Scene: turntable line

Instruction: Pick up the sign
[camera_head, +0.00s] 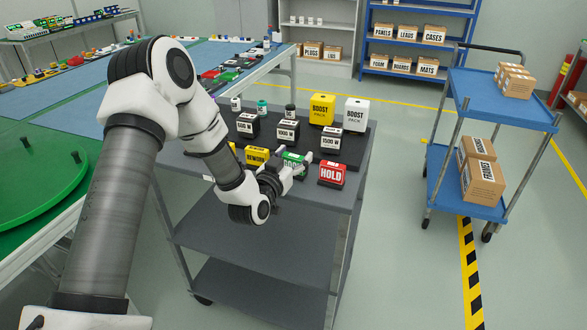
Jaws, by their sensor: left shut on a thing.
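Small block signs stand along the front of a grey cart. A green sign (291,158), its lettering partly covered, is between a yellow REWORK sign (256,154) and a red HOLD sign (332,172). Another yellow sign is mostly hidden behind my arm. My left gripper (302,164) reaches in from the left and is shut on the green sign. Its fingers hide the lower part of that sign, so I cannot tell whether it touches the cart top. The red HOLD sign is close to the right of the fingers. My right gripper is out of view.
Behind the signs, a dark mat (348,148) holds white weight blocks (286,131), a yellow BOOST PACK (321,109), a white BOOST PACK (355,113) and small bottles. A green turntable (35,180) is at left. A blue trolley (465,190) stands right, with open floor between.

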